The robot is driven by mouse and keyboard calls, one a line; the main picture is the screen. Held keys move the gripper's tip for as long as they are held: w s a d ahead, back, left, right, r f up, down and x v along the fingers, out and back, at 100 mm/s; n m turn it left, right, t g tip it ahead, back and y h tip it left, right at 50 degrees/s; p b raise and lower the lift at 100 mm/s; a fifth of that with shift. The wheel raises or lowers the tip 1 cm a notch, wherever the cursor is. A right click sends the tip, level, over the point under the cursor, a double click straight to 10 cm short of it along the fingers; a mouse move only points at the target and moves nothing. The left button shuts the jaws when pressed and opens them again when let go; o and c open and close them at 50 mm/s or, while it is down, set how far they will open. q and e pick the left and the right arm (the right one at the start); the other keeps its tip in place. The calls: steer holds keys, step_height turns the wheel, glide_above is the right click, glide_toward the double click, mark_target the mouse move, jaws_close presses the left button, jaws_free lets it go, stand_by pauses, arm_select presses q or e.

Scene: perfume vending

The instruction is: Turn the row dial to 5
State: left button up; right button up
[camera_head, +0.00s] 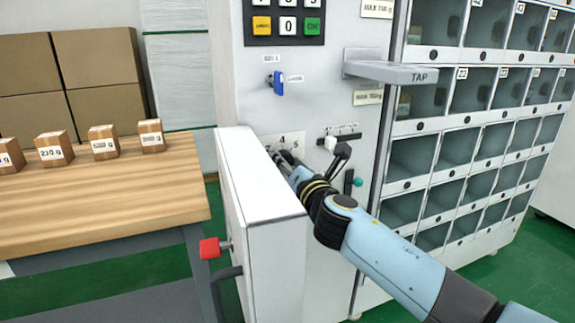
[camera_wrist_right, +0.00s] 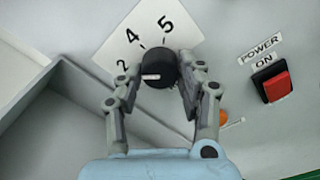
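The row dial (camera_wrist_right: 159,66) is a round black knob on a white label plate with numerals, 4 and 5 clearest. Its short white mark lies about level, on its left part, in the right wrist view. My right gripper (camera_wrist_right: 160,76) has one finger on each side of the dial. The right finger is close against its edge; I cannot tell whether both fingers press on it. In the head view the gripper (camera_head: 283,163) is at the plate, behind the white panel's top edge, and hides most of the dial. My left gripper is not in view.
A red power switch (camera_wrist_right: 276,87) is right of the dial. A white panel box (camera_head: 262,180) juts out just left of my right arm. A slider (camera_head: 331,143) and blue key (camera_head: 277,83) are nearby. A wooden table (camera_head: 110,195) with several small boxes stands left.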

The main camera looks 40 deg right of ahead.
steer(key=c, duration=0.5)
steer(key=shift+o, duration=0.2)
steer(key=shift+f+m, duration=0.1)
steer(key=shift+m, duration=0.2)
steer(key=m+b, duration=0.7)
steer(key=m, duration=1.2)
steer(key=shift+b, duration=0.4)
steer(key=shift+m, duration=0.4)
steer(key=o, duration=1.1)
